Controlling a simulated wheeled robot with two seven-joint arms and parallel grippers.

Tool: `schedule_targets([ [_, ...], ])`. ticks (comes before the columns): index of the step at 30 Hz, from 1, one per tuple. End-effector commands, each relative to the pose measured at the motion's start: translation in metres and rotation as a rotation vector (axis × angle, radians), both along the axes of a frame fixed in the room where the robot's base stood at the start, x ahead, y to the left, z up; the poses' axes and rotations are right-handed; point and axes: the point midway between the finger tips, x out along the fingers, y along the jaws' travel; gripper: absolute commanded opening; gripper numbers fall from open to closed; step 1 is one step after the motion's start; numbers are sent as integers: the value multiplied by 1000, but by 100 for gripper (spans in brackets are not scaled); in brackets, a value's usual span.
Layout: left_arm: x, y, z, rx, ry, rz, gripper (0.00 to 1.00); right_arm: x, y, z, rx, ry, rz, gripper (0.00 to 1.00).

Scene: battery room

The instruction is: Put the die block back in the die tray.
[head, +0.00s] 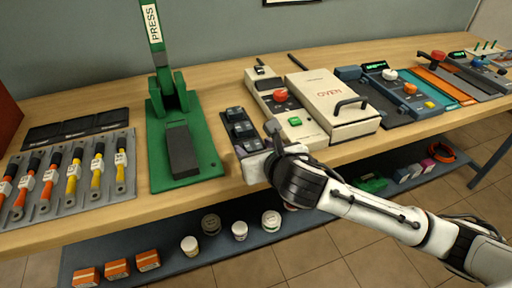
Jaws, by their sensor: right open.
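The green press (155,130), marked PRESS, stands left of centre on the wooden bench. A dark grey block (183,155) lies on its base; I cannot tell whether it is the die block or part of the press. The small dark tray with several dark blocks (239,125), which looks like the die tray, lies right of the press. My right gripper (268,140) is at the tray's front right side, in front of the oven. It is open, and its fingers are partly hidden by its own wrist, along with the tray's near right corner. My left gripper is not in view.
The cream oven (330,95) and a control box with a red knob (280,94) stand right of the tray. A grey panel with several cable lugs (70,178) lies at the left. Jars and orange boxes (117,268) stand on the lower shelf (285,232).

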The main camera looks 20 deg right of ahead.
Motion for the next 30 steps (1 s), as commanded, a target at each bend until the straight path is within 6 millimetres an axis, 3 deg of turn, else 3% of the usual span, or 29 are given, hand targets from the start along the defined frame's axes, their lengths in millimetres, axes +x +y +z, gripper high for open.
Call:
schedule_targets([
  [5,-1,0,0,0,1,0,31,-5,0,7,0,0,0,53],
  [21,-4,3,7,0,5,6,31,-94,-3,56,-1,-1,0,53],
  [30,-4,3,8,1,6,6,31,-106,-4,61,0,0,-1,53],
])
